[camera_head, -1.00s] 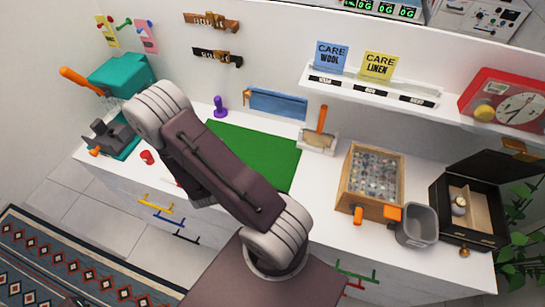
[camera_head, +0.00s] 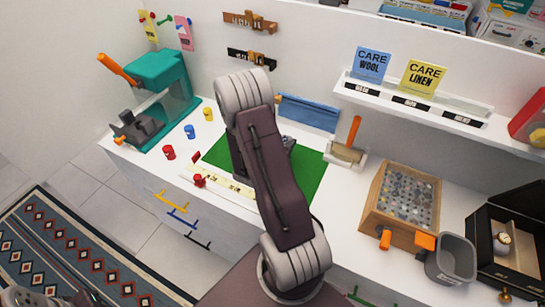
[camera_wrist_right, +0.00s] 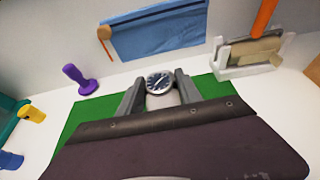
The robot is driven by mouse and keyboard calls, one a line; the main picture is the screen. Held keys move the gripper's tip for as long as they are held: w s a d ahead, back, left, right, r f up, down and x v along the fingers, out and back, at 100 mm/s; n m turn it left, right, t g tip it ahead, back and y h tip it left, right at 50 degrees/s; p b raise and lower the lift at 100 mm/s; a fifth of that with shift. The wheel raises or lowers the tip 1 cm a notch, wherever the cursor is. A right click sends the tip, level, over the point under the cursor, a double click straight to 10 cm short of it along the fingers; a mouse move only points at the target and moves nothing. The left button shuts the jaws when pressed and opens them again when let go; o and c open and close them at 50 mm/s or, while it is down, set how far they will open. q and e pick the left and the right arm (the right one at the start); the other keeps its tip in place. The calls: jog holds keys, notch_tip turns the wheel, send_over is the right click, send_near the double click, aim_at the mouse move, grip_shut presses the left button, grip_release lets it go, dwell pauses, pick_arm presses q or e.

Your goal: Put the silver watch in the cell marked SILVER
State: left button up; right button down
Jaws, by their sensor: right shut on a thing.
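The silver watch (camera_wrist_right: 158,82), with a dark blue dial, is held between the fingers of my right gripper (camera_wrist_right: 159,91) in the right wrist view. The gripper is over the green mat (camera_head: 308,170). In the head view my own arm hides the watch and most of this gripper. The open black box (camera_head: 480,250) is at the far right; a gold-toned watch (camera_head: 502,243) sits in it. I cannot read a SILVER mark on any cell. Grey parts, perhaps of my left arm, show at the bottom left edge; its jaws cannot be made out.
A wooden tray of small round pieces (camera_head: 364,212) and a grey bin (camera_head: 452,262) stand between the mat and the box. A teal press (camera_head: 175,85) is at the left. A purple-handled item (camera_wrist_right: 82,78) stands beside the mat. A shelf (camera_head: 420,100) overhangs the back right.

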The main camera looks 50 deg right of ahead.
jog(key=w+f, duration=0.1)
jog(key=w, duration=0.1)
jog(key=w+f, duration=0.1)
jog(key=w, duration=0.1)
jog(key=w+a+f+b, duration=0.1)
jog(key=w+f, duration=0.1)
jog(key=shift+w, duration=0.4)
jog(key=shift+f+b, duration=1.55)
jog(key=shift+f, duration=0.6)
jog(key=c, duration=0.8)
grip_release()
jog(key=shift+r, duration=0.15)
